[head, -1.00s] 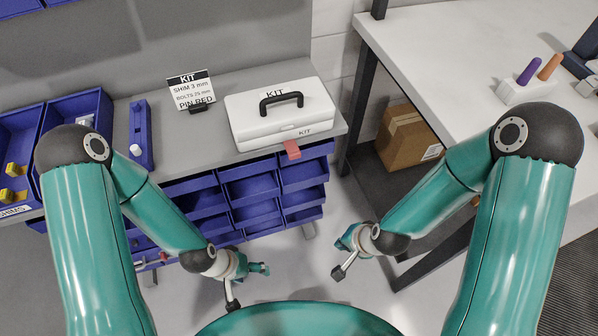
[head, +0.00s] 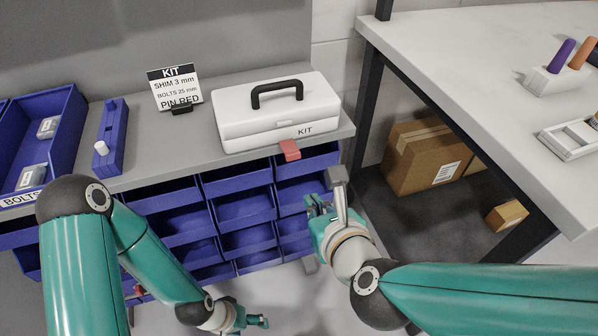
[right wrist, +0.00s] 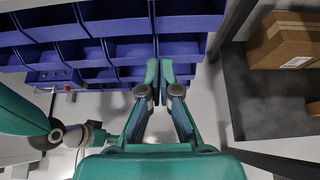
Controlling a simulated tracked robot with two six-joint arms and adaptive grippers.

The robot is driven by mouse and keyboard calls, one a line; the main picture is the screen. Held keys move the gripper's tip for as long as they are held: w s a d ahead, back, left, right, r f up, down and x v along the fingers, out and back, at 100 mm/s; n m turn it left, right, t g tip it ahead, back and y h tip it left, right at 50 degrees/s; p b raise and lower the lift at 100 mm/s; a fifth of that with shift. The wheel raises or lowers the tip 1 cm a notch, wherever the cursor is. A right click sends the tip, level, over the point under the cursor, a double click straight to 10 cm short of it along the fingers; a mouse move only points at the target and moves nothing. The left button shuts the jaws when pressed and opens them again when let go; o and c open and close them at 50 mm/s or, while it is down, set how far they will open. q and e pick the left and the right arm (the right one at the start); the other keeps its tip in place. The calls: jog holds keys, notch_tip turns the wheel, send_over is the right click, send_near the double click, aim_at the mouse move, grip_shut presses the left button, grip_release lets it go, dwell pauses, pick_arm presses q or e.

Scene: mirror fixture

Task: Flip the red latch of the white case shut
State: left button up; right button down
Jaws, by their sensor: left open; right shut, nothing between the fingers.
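The white case (head: 240,120) stands closed on the grey bench, its black handle upright. Its red latch (head: 290,150) sticks out from the lower front, over the bench edge, folded away from the lid. My right gripper (head: 317,206) is shut and empty, below and slightly right of the latch and apart from it. In the right wrist view the right gripper (right wrist: 160,72) has its fingers together in front of the blue bins; case and latch are out of that view. My left gripper (head: 262,321) is open and empty, low at the bottom of the head view.
Blue bins (head: 245,207) fill the space under the bench edge. A kit sign (head: 175,88) and a blue holder (head: 112,135) stand left of the case. A white table (head: 450,60) is at right, with a cardboard box (head: 425,160) below. Floor between is free.

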aim_at(290, 150)
jog(key=shift+w, duration=0.1)
jog(key=w+a+f+p, duration=0.1)
jog(key=w+a+p, duration=0.2)
jog(key=w, duration=0.6)
jog(key=shift+p, duration=0.85)
jog(key=shift+s, duration=0.1)
